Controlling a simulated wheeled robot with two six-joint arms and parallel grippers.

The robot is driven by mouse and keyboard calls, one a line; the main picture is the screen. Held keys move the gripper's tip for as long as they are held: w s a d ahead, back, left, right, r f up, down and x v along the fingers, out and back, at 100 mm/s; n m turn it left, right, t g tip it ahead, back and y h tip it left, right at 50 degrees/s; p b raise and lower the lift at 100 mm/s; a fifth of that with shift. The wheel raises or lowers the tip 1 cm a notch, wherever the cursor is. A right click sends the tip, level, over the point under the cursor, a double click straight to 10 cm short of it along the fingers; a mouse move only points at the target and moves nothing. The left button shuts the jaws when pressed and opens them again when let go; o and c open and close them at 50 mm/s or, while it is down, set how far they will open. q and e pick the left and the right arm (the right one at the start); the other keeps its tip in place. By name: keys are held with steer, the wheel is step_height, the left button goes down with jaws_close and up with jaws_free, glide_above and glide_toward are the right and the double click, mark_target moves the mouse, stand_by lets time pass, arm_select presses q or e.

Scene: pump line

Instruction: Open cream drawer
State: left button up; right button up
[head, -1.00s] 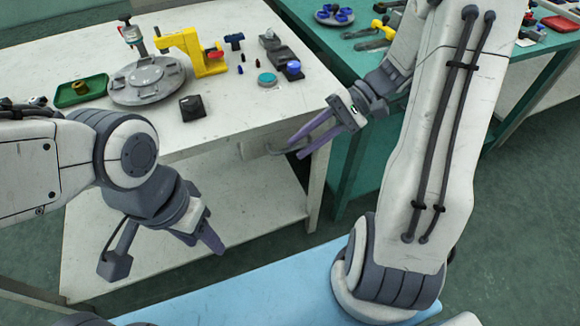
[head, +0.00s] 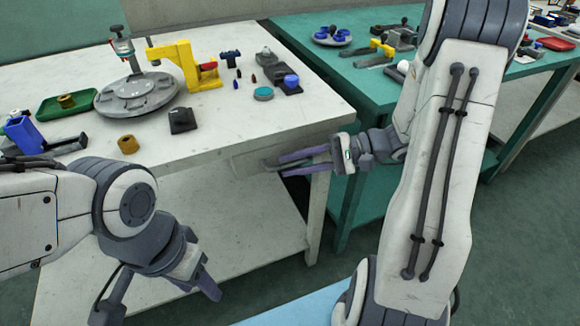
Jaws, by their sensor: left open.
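The cream drawer (head: 245,161) is set under the top of the cream table, near its right front corner. It looks shut, with its front about flush with the table. A thin grey handle (head: 270,167) sticks out from its front. My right gripper (head: 281,166) is at the handle, coming from the right. Its two purple fingers are apart, one above the other, with their tips near the handle's end. I cannot tell whether they touch it. My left gripper (head: 205,284) is open and empty, low in front of the table. Its far finger is partly hidden.
On the cream table top (head: 235,120) stand a grey round fixture (head: 135,95), a yellow press (head: 190,68), a green tray (head: 55,112), a brass nut (head: 128,144) and a black block (head: 183,120). A green table (head: 350,95) stands to the right.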

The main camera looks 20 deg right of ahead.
steer(key=shift+w+a+f, duration=0.1)
steer(key=shift+w+a, duration=0.05)
steer(key=shift+a, duration=0.3)
jaws_close()
stand_by(1.1)
